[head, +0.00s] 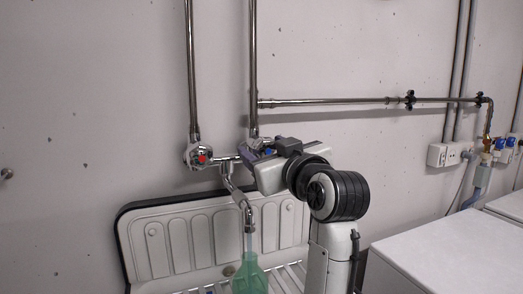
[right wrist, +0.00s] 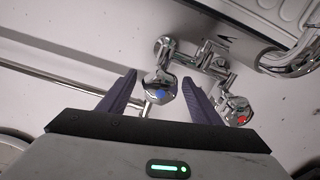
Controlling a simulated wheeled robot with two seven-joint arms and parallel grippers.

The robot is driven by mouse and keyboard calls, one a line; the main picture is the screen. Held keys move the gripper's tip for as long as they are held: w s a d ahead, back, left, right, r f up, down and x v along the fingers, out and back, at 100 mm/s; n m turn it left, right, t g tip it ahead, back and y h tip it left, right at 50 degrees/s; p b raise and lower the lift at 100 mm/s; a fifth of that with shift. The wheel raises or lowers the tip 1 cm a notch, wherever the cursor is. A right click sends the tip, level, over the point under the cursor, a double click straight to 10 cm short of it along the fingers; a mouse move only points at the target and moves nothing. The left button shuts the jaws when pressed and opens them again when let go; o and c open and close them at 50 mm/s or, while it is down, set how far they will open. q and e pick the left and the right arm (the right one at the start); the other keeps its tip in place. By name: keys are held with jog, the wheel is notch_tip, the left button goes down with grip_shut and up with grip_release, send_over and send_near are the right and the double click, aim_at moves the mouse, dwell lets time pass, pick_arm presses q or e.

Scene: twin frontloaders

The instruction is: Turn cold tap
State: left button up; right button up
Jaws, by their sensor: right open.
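The cold tap knob (right wrist: 160,88) is chrome with a blue mark. In the right wrist view it sits between the two fingers of my right gripper (right wrist: 161,90), which is open around it; I cannot tell if either finger touches it. In the head view the right gripper (head: 259,152) is at the wall tap and covers most of the cold knob. The hot tap knob (head: 199,157), with a red mark, is to the left there; it also shows right of the fingers in the right wrist view (right wrist: 236,110). The left gripper is not in view.
The chrome spout (head: 238,193) hangs below the taps, over a green bottle (head: 249,276) in the white sink (head: 187,241). Chrome pipes run up the wall (head: 253,60) and to the right (head: 330,102). A white machine top (head: 450,250) is at the lower right.

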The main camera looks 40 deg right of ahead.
jog(key=c, duration=1)
jog(key=m+p, duration=0.4)
jog(key=p, duration=0.1)
jog(key=shift+r+m, duration=0.15)
jog(key=shift+m, duration=0.15)
jog(key=shift+c, duration=0.2)
jog(key=shift+m, duration=0.4)
jog(key=shift+f, duration=0.2)
jog(key=o, duration=1)
jog(key=shift+o, duration=0.2)
